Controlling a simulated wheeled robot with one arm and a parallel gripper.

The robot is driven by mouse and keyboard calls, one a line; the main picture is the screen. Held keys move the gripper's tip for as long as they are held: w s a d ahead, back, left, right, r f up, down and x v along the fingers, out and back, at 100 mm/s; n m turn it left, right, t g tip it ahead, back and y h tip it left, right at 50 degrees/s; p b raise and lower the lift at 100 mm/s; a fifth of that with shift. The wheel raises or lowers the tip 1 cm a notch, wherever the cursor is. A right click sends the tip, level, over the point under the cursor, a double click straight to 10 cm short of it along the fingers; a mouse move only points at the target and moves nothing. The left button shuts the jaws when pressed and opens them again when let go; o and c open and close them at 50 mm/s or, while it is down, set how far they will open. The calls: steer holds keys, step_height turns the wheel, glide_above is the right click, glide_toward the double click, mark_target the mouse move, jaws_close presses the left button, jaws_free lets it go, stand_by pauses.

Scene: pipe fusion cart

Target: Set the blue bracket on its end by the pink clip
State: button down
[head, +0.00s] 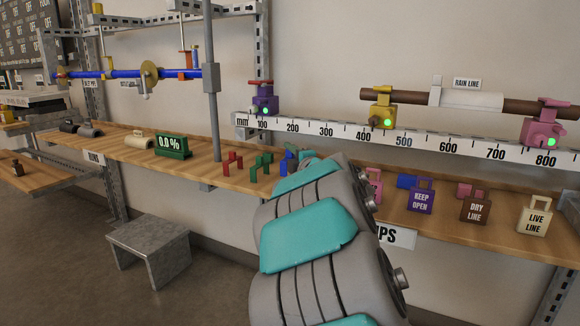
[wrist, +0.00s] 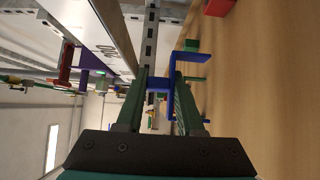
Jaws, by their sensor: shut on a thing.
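My gripper (wrist: 160,76) is shut on the blue bracket (wrist: 188,57), a stepped piece whose one end lies between the fingers and whose other end sticks out toward the wood shelf. I cannot tell whether it touches the shelf. In the head view, blue parts (head: 287,164) show beside the end of my arm, which hides the fingers. A pink piece (head: 375,185) is partly hidden behind my arm, and another pink piece (head: 470,189) lies farther right on the shelf. A pink clamp (head: 545,125) sits on the brown pipe. I cannot tell which is the pink clip.
Red (head: 232,162) and green (head: 262,164) brackets stand on the shelf left of my arm. A blue piece (head: 405,181) lies behind the purple tag (head: 421,200); brown (head: 475,209) and cream (head: 538,218) tags stand farther right. A ruler (head: 340,130) runs along the wall.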

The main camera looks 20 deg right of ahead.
steer(key=shift+f, duration=1.7)
steer(key=shift+s+f, duration=0.1)
steer(key=shift+f+b, duration=0.1)
steer(key=shift+b, duration=0.2)
steer(key=c, duration=0.5)
jaws_free()
steer(key=shift+c, duration=0.2)
steer(key=shift+s+r, duration=0.15)
steer(key=shift+r, duration=0.05)
steer(key=s, duration=1.1)
steer(key=shift+s+a, duration=0.25)
steer(key=shift+s, duration=0.05)
